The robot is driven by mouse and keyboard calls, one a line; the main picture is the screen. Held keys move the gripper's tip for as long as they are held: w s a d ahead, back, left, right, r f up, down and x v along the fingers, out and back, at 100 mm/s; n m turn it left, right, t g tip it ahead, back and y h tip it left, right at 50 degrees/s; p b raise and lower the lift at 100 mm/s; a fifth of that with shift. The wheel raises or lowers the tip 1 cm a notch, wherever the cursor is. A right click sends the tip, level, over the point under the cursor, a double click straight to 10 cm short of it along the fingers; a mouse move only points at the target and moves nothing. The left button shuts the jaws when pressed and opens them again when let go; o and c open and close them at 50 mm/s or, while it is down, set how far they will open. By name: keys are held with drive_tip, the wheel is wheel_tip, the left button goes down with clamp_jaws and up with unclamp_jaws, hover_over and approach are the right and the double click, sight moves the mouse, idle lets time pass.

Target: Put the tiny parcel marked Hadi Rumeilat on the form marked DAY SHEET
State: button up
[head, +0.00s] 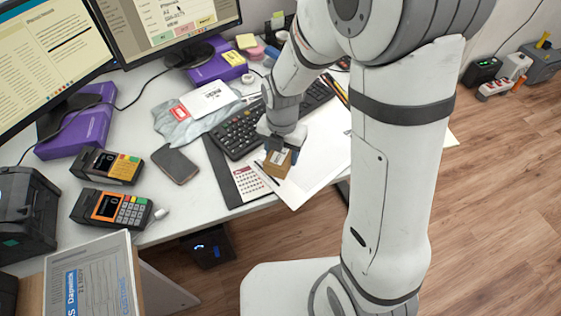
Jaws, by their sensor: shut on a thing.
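My gripper (282,145) points down at the front part of the desk and is shut on a small brown parcel (279,164). The parcel has a pale label whose writing is too small to read. It is over or on the left part of a large white sheet (319,152); I cannot tell whether it touches the paper. The sheet lies right of the keyboard, reaches the desk's front edge and is partly hidden by my arm. No DAY SHEET heading is legible.
A black keyboard (238,133) lies close left of the gripper, with a red-and-white calendar sheet (249,181) in front. A phone (175,163) and two card terminals (112,207) stand further left. Monitors (165,22) stand at the back. An open carton (137,274) is front left.

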drive_tip(key=shift+f, duration=2.3)
drive_tip(key=shift+f+b, duration=0.15)
drive_tip(key=shift+b, duration=0.2)
drive_tip(key=o, duration=1.1)
